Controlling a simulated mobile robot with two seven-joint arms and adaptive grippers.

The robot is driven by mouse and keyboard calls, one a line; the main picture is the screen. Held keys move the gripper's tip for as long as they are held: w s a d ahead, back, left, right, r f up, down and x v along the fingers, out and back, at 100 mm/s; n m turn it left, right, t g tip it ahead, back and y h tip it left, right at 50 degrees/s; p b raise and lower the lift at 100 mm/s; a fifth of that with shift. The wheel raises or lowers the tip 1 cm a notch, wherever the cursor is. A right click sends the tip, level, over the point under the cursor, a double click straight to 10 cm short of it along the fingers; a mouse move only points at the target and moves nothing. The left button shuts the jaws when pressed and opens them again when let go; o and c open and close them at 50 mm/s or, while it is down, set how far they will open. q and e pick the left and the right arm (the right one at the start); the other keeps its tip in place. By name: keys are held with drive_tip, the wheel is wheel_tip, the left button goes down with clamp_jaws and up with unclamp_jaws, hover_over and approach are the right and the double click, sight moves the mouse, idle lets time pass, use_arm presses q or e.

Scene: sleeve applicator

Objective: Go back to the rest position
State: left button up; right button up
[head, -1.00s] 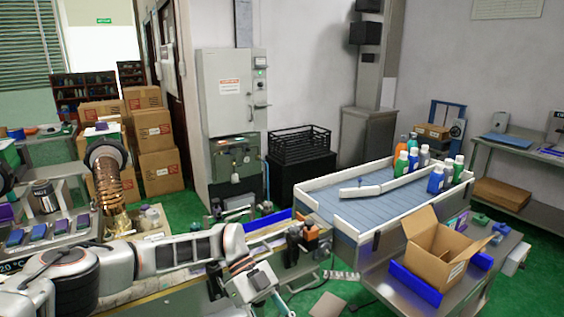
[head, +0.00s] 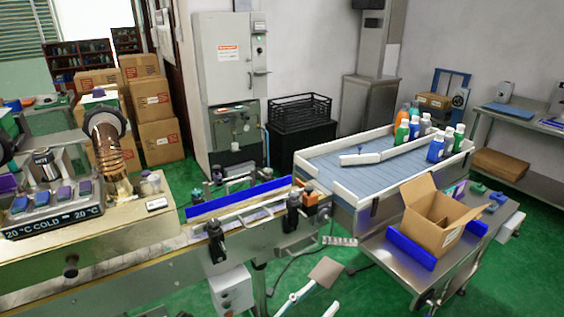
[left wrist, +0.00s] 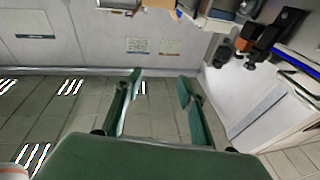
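My left gripper (left wrist: 160,82) is open and empty in the left wrist view. In the head view, what look like the pale tips of my left gripper (head: 322,296) show at the bottom edge, low in front of the conveyor. Most of my left arm is outside that view. My right gripper is not in view.
A long conveyor (head: 140,266) runs across the left front. An open cardboard box (head: 438,238) stands on a metal table at the right. A bin with several bottles stands behind it.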

use_arm(q)
drive_tip(key=s+a+f+n+g+y, duration=0.1)
drive_tip(key=s+a+f+n+y, duration=0.1)
drive_tip(key=s+a+f+y, duration=0.2)
drive_tip(key=s+a+f+n+y, duration=0.2)
drive_tip(key=s+a+f+y, duration=0.2)
drive_tip(key=a+f, duration=0.6)
drive_tip(key=s+a+f+n+g+y, duration=0.1)
drive_tip(key=s+a+f+y, duration=0.3)
drive_tip(key=a, duration=1)
wheel_tip(320, 180, down, 3)
drive_tip(key=shift+s+r+n+g+y, duration=0.1)
drive_tip(key=shift+s+n+g+y, duration=0.25)
drive_tip(key=shift+n, duration=0.25)
